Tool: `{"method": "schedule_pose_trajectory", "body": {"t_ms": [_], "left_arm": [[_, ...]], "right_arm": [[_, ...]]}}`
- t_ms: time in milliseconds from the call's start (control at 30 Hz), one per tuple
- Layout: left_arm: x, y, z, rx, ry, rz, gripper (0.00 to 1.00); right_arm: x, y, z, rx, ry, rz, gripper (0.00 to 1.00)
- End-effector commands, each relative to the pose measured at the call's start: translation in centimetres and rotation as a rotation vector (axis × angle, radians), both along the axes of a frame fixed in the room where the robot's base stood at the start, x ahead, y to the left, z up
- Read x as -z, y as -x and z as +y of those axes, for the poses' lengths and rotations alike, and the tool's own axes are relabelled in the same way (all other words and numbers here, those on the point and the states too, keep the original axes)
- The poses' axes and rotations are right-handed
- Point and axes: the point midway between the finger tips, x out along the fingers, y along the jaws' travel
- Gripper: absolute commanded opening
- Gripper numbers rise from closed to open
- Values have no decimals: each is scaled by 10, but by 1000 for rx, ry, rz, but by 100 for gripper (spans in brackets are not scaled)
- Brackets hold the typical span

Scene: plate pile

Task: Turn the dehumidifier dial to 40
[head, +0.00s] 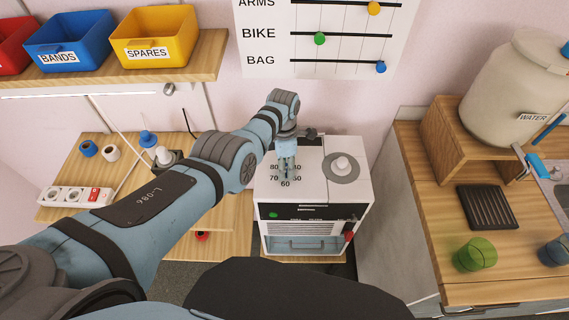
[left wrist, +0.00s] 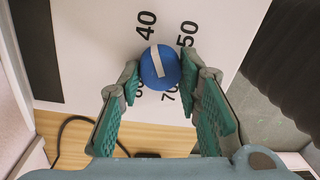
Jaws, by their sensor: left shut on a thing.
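The dehumidifier (head: 358,207) is a white box with a dark front panel, below the wall chart in the head view. Its blue dial (left wrist: 160,68) has a white pointer stripe and printed numbers around it. In the left wrist view the stripe points at the 40 mark (left wrist: 147,25). My left gripper (head: 286,170) comes down over the dial from above and hides it in the head view. Its two fingers (left wrist: 160,90) are shut on the dial, one on each side. My right gripper is not in view.
A round white knob (head: 342,165) on a grey disc sits on the box top, right of my gripper. A power strip (head: 73,196) lies on the left bench. A shelf with bins (head: 153,37) hangs upper left. A water container (head: 515,90) and green cup (head: 475,254) stand right.

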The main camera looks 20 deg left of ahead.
Motion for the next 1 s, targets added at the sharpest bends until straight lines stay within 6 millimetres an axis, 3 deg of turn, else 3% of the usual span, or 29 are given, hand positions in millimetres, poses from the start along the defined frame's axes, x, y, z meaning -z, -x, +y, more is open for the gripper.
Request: {"method": "schedule_pose_trajectory", "body": {"t_ms": [633,667,767,1000], "left_arm": [[-2,-2,1,-63,-2,-6,4],[-2,-2,1,-63,-2,-6,33],[-1,-2,1,-63,-1,-5,49],[0,0,1,-61,-1,-2,52]], "right_arm": [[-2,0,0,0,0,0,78],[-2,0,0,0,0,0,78],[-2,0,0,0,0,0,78],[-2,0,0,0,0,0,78]]}}
